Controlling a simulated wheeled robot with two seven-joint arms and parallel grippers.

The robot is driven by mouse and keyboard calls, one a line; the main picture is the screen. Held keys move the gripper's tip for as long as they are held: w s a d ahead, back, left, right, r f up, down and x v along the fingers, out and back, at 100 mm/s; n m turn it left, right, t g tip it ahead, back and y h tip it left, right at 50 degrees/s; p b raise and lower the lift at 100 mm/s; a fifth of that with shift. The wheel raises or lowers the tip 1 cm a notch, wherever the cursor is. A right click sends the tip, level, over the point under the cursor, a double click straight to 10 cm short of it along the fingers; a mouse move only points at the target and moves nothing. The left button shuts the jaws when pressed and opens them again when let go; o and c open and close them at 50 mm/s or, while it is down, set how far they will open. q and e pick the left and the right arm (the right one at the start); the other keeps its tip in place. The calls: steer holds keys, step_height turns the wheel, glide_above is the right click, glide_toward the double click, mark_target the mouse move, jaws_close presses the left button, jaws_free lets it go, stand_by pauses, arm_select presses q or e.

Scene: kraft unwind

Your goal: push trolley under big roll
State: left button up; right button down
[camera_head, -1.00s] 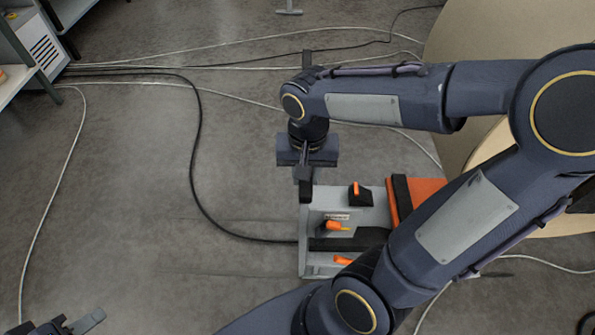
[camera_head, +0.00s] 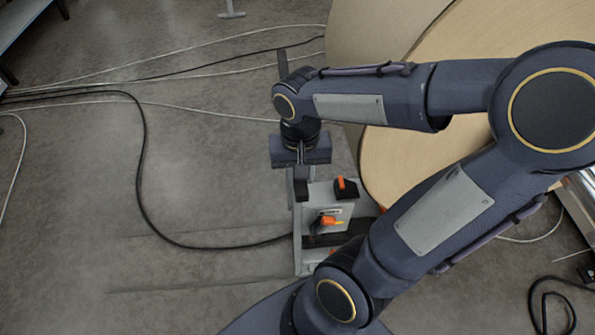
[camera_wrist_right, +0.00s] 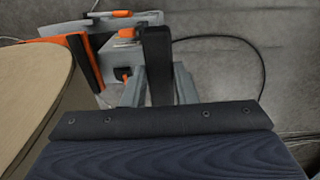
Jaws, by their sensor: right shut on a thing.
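The trolley (camera_head: 330,195) is a low grey unit with orange knobs and a dark slot; it sits on the floor below my right wrist in the head view. The wrist view shows its grey body with black and orange parts (camera_wrist_right: 122,70). My right gripper (camera_head: 301,188) is shut on the trolley's grey upright edge; the exact grip is partly hidden. My left gripper is out of view.
A black cable (camera_head: 142,170) curves over the grey floor to the trolley, and pale cables (camera_head: 180,58) cross behind. A coiled black cable (camera_head: 545,290) lies at lower right. The floor left of the trolley is mostly clear.

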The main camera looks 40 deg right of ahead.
steer(key=shift+s+d, duration=0.1)
steer(key=shift+d, duration=0.05)
steer(key=c, duration=1.1)
jaws_free()
steer(key=shift+c, duration=0.2)
step_height(320, 180, up, 8)
steer(key=shift+f+p, duration=0.1)
steer(key=shift+p, duration=0.3)
